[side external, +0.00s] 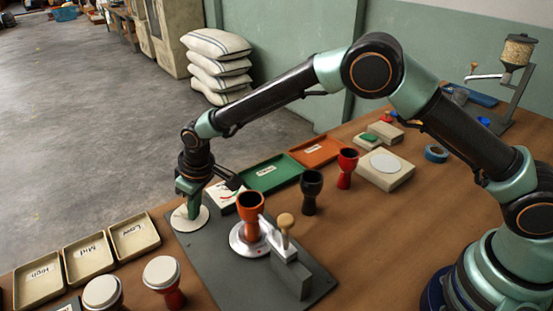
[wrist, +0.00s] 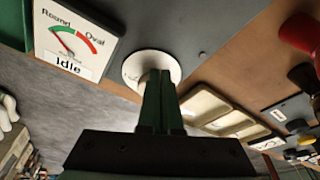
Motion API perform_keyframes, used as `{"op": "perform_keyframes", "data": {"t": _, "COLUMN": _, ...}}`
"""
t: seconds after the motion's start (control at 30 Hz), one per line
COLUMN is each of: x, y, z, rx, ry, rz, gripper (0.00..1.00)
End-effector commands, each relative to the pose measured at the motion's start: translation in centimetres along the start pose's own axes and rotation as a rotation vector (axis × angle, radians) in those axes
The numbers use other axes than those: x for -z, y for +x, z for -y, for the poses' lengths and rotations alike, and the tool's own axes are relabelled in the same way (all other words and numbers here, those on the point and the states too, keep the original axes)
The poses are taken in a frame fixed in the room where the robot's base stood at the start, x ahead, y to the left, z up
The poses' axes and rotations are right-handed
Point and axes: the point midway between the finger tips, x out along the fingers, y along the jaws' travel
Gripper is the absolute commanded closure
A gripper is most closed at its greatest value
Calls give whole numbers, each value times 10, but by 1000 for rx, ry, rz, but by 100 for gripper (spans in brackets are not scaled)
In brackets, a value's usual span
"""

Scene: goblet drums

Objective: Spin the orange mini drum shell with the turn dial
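The orange mini drum shell (side external: 250,208) stands upright on a round metal turntable (side external: 238,243) on the grey base plate. The turn dial shows as a white disc (side external: 203,219) at the plate's far left; it also shows in the wrist view (wrist: 133,68). My gripper (side external: 189,212) points down over this disc, left of the shell. In the wrist view its green fingers (wrist: 161,78) lie close together with their tips at the disc's middle.
A metal arm with a wooden knob (side external: 285,221) stands against the shell's right side. A black drum (side external: 312,190) and a red drum (side external: 347,168) stand behind. A green tray (side external: 272,176) and an orange tray (side external: 316,151) lie beyond; labelled beige trays (side external: 88,260) lie left.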

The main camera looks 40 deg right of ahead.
Motion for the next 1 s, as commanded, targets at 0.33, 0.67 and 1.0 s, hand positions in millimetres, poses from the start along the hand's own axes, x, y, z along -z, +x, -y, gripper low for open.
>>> {"op": "perform_keyframes", "data": {"t": 0.33, "x": -5, "y": -2, "z": 3, "rx": 1, "ry": -1, "rz": -5, "gripper": 100}}
{"op": "perform_keyframes", "data": {"t": 0.67, "x": 1, "y": -28, "z": 3, "rx": 1, "ry": 0, "rz": -6, "gripper": 100}}
{"op": "perform_keyframes", "data": {"t": 1.0, "x": 8, "y": -58, "z": 2, "rx": 1, "ry": 0, "rz": -5, "gripper": 100}}
